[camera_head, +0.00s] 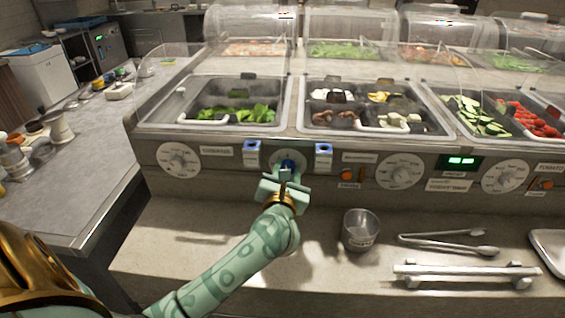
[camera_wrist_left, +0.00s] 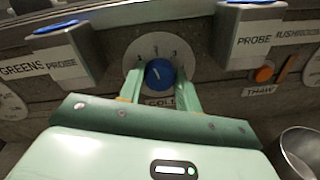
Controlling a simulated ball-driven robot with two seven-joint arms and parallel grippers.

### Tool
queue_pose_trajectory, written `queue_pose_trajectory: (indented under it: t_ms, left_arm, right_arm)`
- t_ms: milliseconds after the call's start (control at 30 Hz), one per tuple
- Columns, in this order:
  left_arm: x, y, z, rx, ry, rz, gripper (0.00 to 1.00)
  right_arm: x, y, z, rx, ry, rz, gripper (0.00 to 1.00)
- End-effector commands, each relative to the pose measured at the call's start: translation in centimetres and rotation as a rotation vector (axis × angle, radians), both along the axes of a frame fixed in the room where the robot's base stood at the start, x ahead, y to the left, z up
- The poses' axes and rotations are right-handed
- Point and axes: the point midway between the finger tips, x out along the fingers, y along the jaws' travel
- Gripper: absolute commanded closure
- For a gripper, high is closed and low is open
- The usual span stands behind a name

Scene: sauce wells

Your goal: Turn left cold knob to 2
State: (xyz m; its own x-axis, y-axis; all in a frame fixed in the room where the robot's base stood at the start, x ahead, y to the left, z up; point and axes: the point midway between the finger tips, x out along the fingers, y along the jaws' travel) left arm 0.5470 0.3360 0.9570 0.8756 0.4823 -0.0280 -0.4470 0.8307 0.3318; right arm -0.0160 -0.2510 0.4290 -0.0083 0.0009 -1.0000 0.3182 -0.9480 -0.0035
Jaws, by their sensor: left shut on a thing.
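The blue cold knob (camera_wrist_left: 160,73) sits on a pale round dial (camera_wrist_left: 140,48) on the counter's front panel, with a partly covered "COLD" label below it. My left gripper (camera_wrist_left: 160,82) has a finger on each side of the knob and is shut on it. A white pointer mark shows on the knob's face, but which number it points to is too small to tell. In the head view the knob (camera_head: 288,163) shows just beyond my left gripper (camera_head: 286,172), which hides part of the dial. My right gripper is in neither view.
Blue-topped probe holders (camera_head: 251,149) and (camera_head: 324,150) stick out on both sides of the knob. A white dial (camera_head: 178,160) is farther left. A clear cup (camera_head: 360,230), tongs (camera_head: 450,240) and a metal rail bar (camera_head: 465,272) lie on the ledge.

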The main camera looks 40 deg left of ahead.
Motion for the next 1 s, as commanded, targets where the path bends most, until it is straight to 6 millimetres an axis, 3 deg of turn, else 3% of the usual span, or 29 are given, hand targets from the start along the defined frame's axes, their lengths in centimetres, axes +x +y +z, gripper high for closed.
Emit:
queue_pose_trajectory:
  t_ms: [100,400,967,1000]
  left_arm:
    - [0.0,-0.1,0.5,0.067,0.041,-0.001,0.89]
    - [0.0,-0.1,0.2,0.183,0.112,-0.001,0.89]
    - [0.0,-0.2,-0.2,0.211,0.133,-0.002,0.89]
    - [0.0,-0.2,-0.2,0.211,0.133,-0.002,0.64]
  right_arm:
    - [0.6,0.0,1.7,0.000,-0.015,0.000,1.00]
    - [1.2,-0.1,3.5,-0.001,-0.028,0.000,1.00]
    - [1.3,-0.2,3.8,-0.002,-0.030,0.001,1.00]
    - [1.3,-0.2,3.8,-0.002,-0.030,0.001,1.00]
